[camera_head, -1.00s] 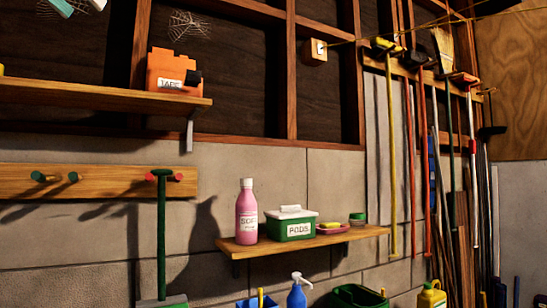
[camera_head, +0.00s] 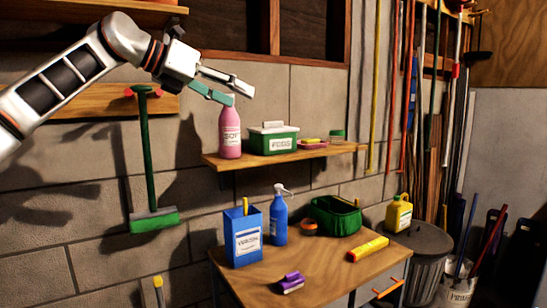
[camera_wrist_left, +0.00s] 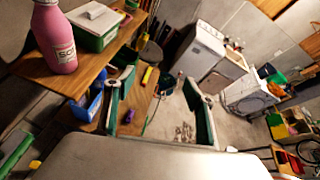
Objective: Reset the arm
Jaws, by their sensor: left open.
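My left arm (camera_head: 75,75) reaches in from the upper left in the head view. My left gripper (camera_head: 242,96) is open and empty, in line with the top of the pink bottle (camera_head: 230,135) on the small shelf (camera_head: 285,155). One finger overlaps the bottle's cap in the picture; I cannot tell whether they touch. In the left wrist view the two green-padded fingers (camera_wrist_left: 160,108) stand wide apart with nothing held between them. The pink bottle also shows there at upper left (camera_wrist_left: 60,40), outside the fingers. My right gripper is not in view.
The shelf also holds a green pods box (camera_head: 274,140). A green-headed brush (camera_head: 153,220) hangs on the wall.

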